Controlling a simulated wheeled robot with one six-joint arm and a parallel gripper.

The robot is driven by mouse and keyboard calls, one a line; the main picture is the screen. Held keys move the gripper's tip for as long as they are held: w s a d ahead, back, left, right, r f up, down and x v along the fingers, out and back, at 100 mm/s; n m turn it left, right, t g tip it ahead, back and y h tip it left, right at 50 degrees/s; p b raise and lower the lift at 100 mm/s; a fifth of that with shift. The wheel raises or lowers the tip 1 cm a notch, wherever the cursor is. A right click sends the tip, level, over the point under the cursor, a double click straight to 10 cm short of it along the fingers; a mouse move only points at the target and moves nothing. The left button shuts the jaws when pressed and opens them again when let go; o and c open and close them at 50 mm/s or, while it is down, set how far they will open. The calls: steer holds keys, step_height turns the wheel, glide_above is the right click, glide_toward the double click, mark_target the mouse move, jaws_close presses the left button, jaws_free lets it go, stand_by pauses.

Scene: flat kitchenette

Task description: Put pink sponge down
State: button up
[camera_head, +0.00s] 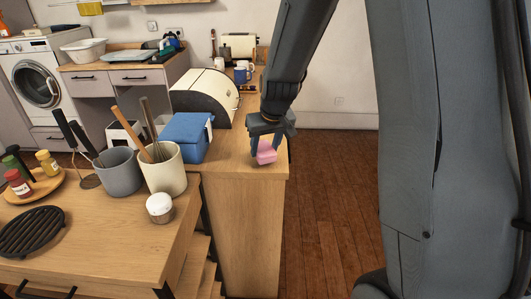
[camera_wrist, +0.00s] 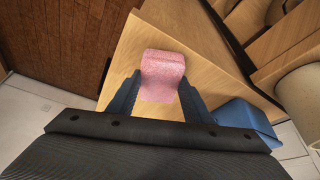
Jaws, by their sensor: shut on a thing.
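The pink sponge (camera_head: 266,153) is between the fingers of my gripper (camera_head: 269,146), at the right end of the wooden counter (camera_head: 235,166) in the head view. In the wrist view the pink sponge (camera_wrist: 162,75) sits between the two dark fingers of my gripper (camera_wrist: 158,95), with the wooden top (camera_wrist: 135,60) behind it. My gripper is shut on the sponge. I cannot tell whether the sponge's underside touches the counter top.
A blue box (camera_head: 184,137) stands left of the sponge, with a cream bread bin (camera_head: 205,97) behind it. A cream utensil crock (camera_head: 163,172) and a white-lidded jar (camera_head: 159,208) stand on the nearer counter. The counter's right edge drops to the wooden floor (camera_head: 325,190).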

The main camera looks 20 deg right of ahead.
steer(key=shift+d+f, duration=0.1)
steer(key=shift+f, duration=1.15)
steer(key=shift+f, duration=0.2)
steer(key=o, duration=1)
steer(key=shift+r, duration=0.2)
